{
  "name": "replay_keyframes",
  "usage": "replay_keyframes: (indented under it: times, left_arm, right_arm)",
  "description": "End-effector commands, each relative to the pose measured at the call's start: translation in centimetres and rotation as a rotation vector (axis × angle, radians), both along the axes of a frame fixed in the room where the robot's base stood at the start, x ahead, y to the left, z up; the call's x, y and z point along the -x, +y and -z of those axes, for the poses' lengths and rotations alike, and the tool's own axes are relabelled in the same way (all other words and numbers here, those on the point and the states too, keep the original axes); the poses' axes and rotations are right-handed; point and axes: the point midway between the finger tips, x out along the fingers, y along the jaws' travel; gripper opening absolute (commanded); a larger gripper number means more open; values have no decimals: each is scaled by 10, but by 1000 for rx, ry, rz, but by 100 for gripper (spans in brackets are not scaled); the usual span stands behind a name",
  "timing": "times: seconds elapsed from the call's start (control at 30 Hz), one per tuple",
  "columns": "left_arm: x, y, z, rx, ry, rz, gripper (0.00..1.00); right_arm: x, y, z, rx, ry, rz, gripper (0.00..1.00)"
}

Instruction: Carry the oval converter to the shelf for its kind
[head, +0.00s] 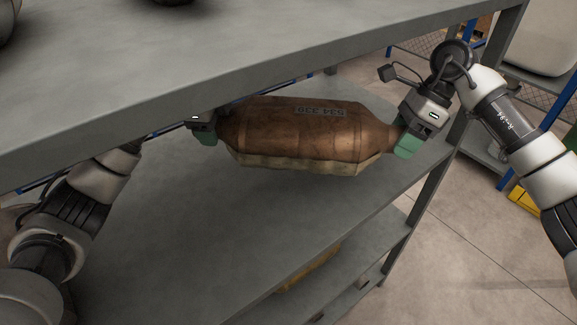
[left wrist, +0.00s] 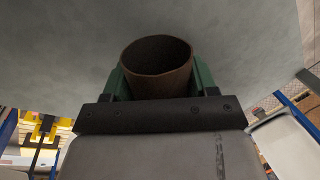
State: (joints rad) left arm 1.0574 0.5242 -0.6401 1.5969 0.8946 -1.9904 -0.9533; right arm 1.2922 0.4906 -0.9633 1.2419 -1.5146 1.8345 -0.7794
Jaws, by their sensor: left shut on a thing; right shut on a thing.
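The oval converter (head: 300,132) is a brown, rusty metal body with dark markings on top and a paler lower side. It lies lengthwise between my two grippers, over the grey middle shelf (head: 250,225) and below the upper shelf. I cannot tell whether it touches the middle shelf. My left gripper (head: 208,136) is shut on its left end, with green fingers. In the left wrist view the round open pipe end (left wrist: 157,66) sits between the green fingers (left wrist: 157,82). My right gripper (head: 407,143) is shut on its right end.
The upper shelf (head: 200,75) hangs close above the converter and carries dark objects at its back. A shelf post (head: 430,195) stands right of the converter. A lower shelf (head: 330,295) holds something yellow. Bare floor (head: 470,235) lies to the right, with a yellow object (head: 524,201) there.

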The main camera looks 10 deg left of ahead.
Motion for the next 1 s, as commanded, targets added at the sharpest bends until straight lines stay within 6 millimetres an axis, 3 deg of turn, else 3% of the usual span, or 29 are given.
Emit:
replay_keyframes:
  times: [0.53,1.0]
  left_arm:
    - [0,0,-3,2,-8,0,0]
    - [0,0,11,2,-8,0,0]
  right_arm:
    - [-1,0,-4,-5,-6,2,0]
    - [-1,0,11,-5,-6,2,0]
